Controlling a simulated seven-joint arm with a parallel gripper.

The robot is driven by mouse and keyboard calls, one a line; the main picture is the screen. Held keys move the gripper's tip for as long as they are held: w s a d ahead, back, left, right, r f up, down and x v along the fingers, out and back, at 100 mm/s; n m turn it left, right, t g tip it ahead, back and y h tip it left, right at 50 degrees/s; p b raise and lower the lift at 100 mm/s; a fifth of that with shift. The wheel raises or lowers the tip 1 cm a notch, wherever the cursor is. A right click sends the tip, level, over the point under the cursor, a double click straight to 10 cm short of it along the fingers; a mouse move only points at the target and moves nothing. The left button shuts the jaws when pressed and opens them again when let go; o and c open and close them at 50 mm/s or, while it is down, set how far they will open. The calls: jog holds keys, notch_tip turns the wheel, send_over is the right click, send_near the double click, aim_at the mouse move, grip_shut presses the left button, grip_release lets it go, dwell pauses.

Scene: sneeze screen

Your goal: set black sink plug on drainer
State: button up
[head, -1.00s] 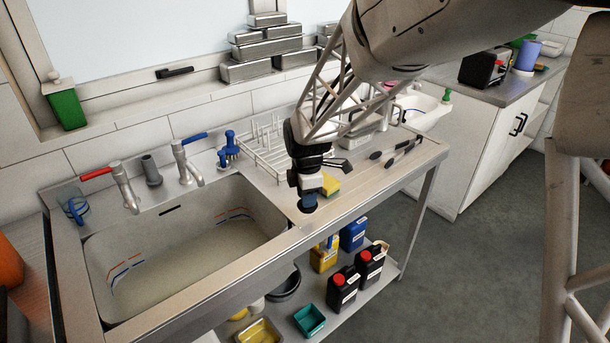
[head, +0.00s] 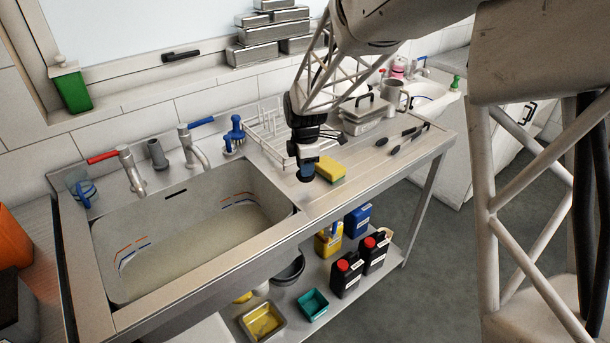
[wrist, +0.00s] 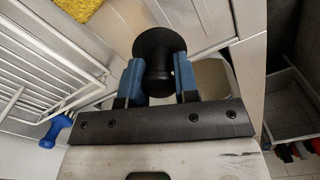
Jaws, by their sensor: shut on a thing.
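The black sink plug (wrist: 158,55) is a dark round piece with a narrower neck. In the wrist view it sits between the two blue fingers of my gripper (wrist: 158,80), which is shut on it. In the head view my gripper (head: 306,172) points down above the left part of the drainer (head: 345,195), just right of the sink and left of the yellow sponge. The plug is hard to make out there against the dark fingers. The drainer is the metal board right of the sink basin. I cannot tell the exact gap between plug and drainer.
The yellow sponge (head: 331,169) lies close to my gripper's right. A white wire rack (head: 262,135) stands behind, with a blue brush (head: 234,135) beside it. The sink (head: 190,240) opens to the left. Black utensils (head: 405,138) lie farther right. The drainer's front is clear.

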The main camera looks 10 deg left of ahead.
jog(key=shift+f, duration=0.1)
jog(key=shift+f, duration=1.65)
jog(key=shift+f, duration=0.15)
jog(key=o, duration=0.9)
notch_tip(320, 180, up, 12)
jog(key=shift+r, duration=0.2)
